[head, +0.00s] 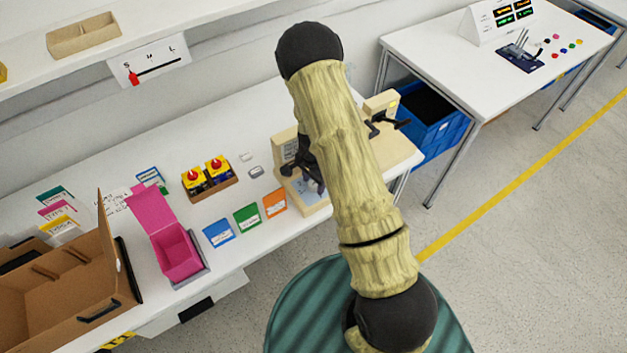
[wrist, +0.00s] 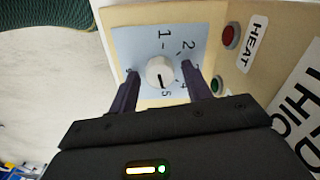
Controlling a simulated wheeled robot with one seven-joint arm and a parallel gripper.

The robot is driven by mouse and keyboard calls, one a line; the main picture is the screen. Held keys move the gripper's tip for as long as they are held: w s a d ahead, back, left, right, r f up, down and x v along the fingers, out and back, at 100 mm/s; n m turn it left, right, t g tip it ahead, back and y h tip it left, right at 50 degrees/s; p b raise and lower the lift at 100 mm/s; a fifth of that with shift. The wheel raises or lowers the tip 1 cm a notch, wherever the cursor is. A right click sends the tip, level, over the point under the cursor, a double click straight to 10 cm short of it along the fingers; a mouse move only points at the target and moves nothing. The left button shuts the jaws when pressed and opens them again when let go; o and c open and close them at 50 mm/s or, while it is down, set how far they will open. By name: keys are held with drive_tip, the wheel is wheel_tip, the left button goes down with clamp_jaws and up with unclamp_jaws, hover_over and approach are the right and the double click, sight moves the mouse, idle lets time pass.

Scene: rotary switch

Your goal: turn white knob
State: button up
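The white knob (wrist: 160,72) is round and sits on a light blue dial plate (wrist: 150,40) with printed numbers, in the wrist view. A dark pointer mark on the knob points toward the 5. My gripper (wrist: 166,80) is open, with one dark finger on each side of the knob. Gaps show between the fingers and the knob, and I cannot tell the fingertips' depth. In the head view my arm covers most of the beige station (head: 310,202), and the knob is hidden there.
Beside the dial are a red button (wrist: 231,36) labelled HEAT and a green button (wrist: 217,84). In the head view, a pink box (head: 178,254), a cardboard box (head: 60,290) and yellow switch units (head: 207,172) stand left on the table. A blue bin (head: 428,125) is at right.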

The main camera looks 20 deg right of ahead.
drive_tip(key=c, duration=0.8)
drive_tip(key=shift+o, duration=0.2)
drive_tip(key=shift+n, duration=0.5)
drive_tip(key=n+b, duration=0.2)
drive_tip(key=n, duration=0.1)
drive_tip(key=shift+n+b, duration=0.5)
drive_tip(key=shift+n, duration=1.4)
drive_tip(key=o, duration=1)
